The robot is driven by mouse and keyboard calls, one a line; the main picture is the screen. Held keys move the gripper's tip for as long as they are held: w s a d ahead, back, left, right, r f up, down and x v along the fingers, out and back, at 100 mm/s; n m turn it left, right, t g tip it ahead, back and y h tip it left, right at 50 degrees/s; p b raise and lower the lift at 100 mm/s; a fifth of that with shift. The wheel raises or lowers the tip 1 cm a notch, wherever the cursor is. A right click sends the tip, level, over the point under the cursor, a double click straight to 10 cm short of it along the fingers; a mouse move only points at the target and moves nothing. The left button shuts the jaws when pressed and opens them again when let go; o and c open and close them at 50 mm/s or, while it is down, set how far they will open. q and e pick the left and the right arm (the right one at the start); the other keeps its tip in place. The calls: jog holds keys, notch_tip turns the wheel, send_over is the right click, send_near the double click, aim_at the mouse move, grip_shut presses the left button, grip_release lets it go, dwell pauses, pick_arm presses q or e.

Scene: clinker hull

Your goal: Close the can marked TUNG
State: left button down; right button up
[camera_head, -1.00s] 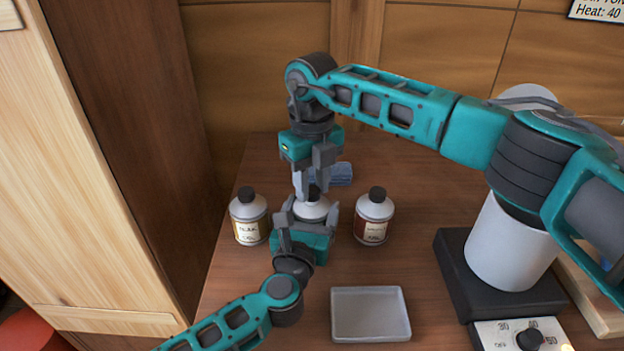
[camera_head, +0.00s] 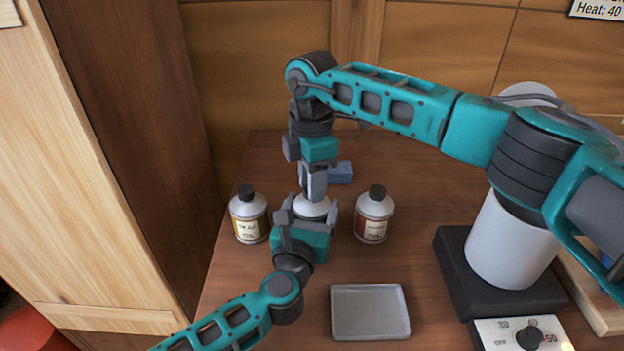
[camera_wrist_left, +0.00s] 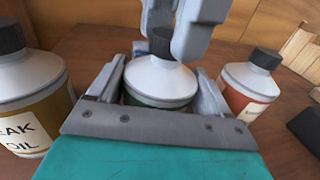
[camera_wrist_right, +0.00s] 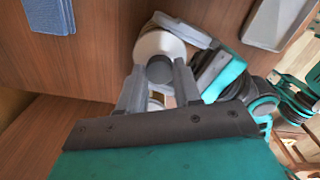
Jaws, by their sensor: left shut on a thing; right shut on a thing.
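The middle can (camera_head: 312,208) stands upright on the bench, with a white shoulder and a black cap (camera_wrist_left: 160,42). Its label is hidden, so its marking cannot be read. My left gripper (camera_head: 309,214) is shut on its body from the front. My right gripper (camera_head: 313,190) points down from above and is shut on the black cap, which also shows between its fingers in the right wrist view (camera_wrist_right: 160,69). The cap sits at the can's top; whether it is fully seated cannot be told.
A can with a yellow label, partly reading "EAK OIL" (camera_wrist_left: 25,85), stands left; a red-labelled can (camera_head: 374,218) stands right. A blue cloth (camera_head: 341,173) lies behind. An empty tray (camera_head: 370,312) is in front. A hot plate (camera_head: 452,265) with a white vessel (camera_head: 510,245) stands right.

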jog(key=m, duration=0.3)
jog(key=shift+m, duration=0.4)
jog(key=m, duration=0.5)
jog(key=o, duration=1)
jog(key=shift+r, duration=2.3)
jog(key=shift+c, duration=0.2)
